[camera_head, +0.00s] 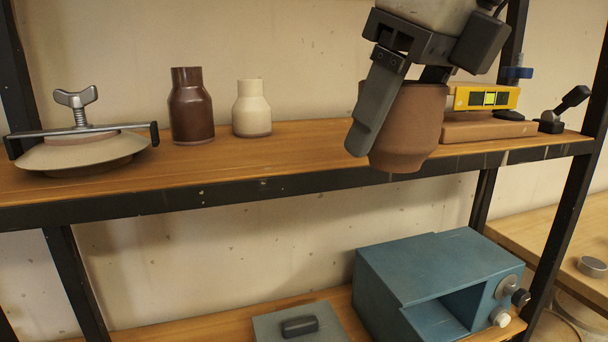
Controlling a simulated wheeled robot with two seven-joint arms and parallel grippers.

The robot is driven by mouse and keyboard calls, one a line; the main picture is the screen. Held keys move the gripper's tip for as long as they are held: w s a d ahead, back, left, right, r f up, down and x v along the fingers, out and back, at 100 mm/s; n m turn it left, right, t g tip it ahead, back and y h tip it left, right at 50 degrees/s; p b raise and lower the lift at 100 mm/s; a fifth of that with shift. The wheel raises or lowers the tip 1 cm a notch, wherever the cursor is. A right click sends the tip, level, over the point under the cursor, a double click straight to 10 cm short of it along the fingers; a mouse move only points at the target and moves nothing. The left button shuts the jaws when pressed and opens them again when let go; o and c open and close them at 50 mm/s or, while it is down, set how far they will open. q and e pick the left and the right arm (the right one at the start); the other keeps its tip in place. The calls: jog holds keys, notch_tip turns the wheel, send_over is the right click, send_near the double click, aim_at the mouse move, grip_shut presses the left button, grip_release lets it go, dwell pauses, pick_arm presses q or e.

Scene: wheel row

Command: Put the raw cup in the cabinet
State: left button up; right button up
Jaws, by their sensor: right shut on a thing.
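The raw cup (415,125), a matte reddish-brown clay cup, is in my right gripper (385,115). One dark finger covers its left side; the other is mostly hidden behind it. The cup is roughly upright and overlaps the front edge of the upper shelf; I cannot tell its exact gap from the shelf. The blue cabinet (400,270) stands on the lower shelf, below the cup. It has an open front, with knobs on its right side. A grey panel with a dark handle (275,325) lies left of it. My left gripper is not in view.
The upper shelf (290,155) holds a wide clay piece under a clamp (80,150), a dark brown bottle (190,110), a cream bottle (251,110) and a yellow level (485,97) on a brown block. Dark rack posts (560,210) flank the shelves.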

jog(key=d+f+n+g+h, duration=0.1)
jog(key=d+f+n+g, duration=0.1)
jog(key=f+n, duration=0.7)
jog(key=d+f+n+g+h, duration=0.1)
jog(key=d+f+n+g, duration=0.2)
jog(key=f+n, duration=0.6)
jog(key=d+f+n+g+h, duration=0.1)
jog(key=d+f+n, duration=0.5)
jog(key=f, duration=1)
jog(key=n+g, duration=0.1)
jog(key=n, duration=0.2)
jog(key=shift+w+f+g, duration=0.25)
jog(key=shift+f+g, duration=0.15)
jog(key=shift+d, duration=0.1)
